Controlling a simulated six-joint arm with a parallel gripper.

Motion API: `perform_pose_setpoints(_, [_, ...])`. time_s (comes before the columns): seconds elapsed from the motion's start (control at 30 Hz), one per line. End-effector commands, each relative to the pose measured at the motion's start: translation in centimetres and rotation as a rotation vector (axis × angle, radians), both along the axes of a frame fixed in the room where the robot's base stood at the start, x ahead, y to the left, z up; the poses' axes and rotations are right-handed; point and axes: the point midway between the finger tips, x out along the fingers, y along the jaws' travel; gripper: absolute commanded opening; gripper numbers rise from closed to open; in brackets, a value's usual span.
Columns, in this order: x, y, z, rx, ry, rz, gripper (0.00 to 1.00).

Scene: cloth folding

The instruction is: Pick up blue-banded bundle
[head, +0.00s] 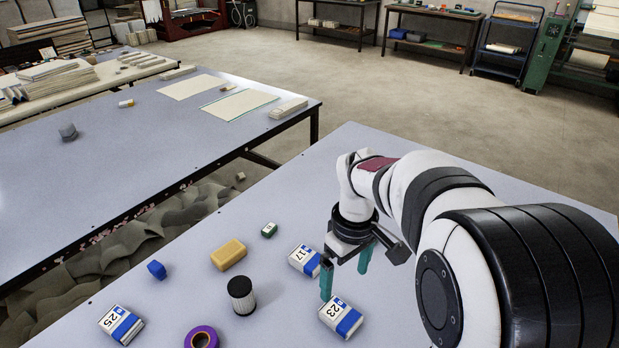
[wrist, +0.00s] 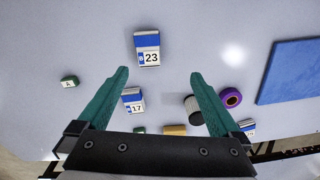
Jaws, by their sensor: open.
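Three white bundles with blue bands lie on the grey-blue table. Bundle 23 (head: 340,316) is at the front, just beyond the fingertips in the wrist view (wrist: 148,50). Bundle 17 (head: 303,261) lies left of my gripper; in the wrist view it shows (wrist: 133,101) between the fingers, close to the left one. Bundle 25 (head: 121,324) is at the front left, and its number is unclear in the wrist view (wrist: 248,128). My gripper (head: 345,284) has teal fingers spread wide and points down above the table. In the wrist view (wrist: 160,74) nothing is between the fingertips.
A flat blue sheet (wrist: 290,72) and a green A block (wrist: 69,82) show in the wrist view.

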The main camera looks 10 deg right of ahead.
Motion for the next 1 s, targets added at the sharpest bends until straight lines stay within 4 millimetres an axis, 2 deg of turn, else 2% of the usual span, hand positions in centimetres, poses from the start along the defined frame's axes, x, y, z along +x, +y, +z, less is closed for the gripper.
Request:
perform_pose_setpoints(0.07, [2.2,-0.6,-1.4,-0.013,0.0,0.103,1.0])
perform_pose_setpoints(0.17, [3.1,-0.8,-2.0,-0.019,-0.003,0.16,1.0])
perform_pose_setpoints(0.27, [3.1,-0.8,-2.6,-0.018,-0.001,0.162,1.0])
perform_pose_setpoints(0.5, [2.9,-0.8,-9.2,-0.017,0.003,0.159,1.0])
perform_pose_setpoints(0.6, [3.0,-0.8,-11.3,-0.018,0.0,0.159,1.0])
perform_pose_setpoints(0.73, [3.0,-0.9,-12.9,-0.017,-0.001,0.157,1.0])
perform_pose_setpoints(0.9, [2.8,-1.1,-16.3,-0.018,0.001,0.156,1.0])
perform_pose_setpoints(1.0, [2.9,-1.1,-17.5,-0.019,-0.002,0.157,1.0])
